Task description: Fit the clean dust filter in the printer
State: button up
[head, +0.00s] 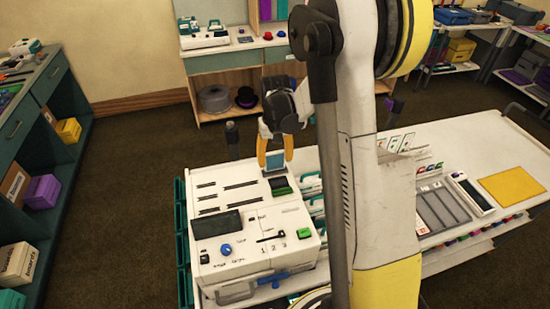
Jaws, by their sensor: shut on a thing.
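The printer (222,261) is a white box with slots, a dark screen, a blue knob and a green button on its top. It stands at the left end of the white work table. My gripper (275,158) has orange fingers pointing down, over the back right corner of the printer's top. It is shut on a small blue panel (276,163) with a pale edge, which looks like the dust filter. A dark opening with a green part (282,191) lies just below the panel. I cannot tell whether the panel's lower edge is inside the opening.
My arm hides the middle of the white table (440,135). On its right stand grey trays (440,207) and a yellow mat (512,186). A teal cabinet (40,150) is at the left and a shelf unit (225,62) behind. Dark floor is clear between them.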

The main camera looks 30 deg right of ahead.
aim_at(275, 168)
jog(key=shift+f+b, duration=1.95)
jog(key=shift+f, duration=0.45)
jog(key=o, duration=0.8)
notch_tip(275, 168, up, 12)
jog(key=shift+r, duration=0.1)
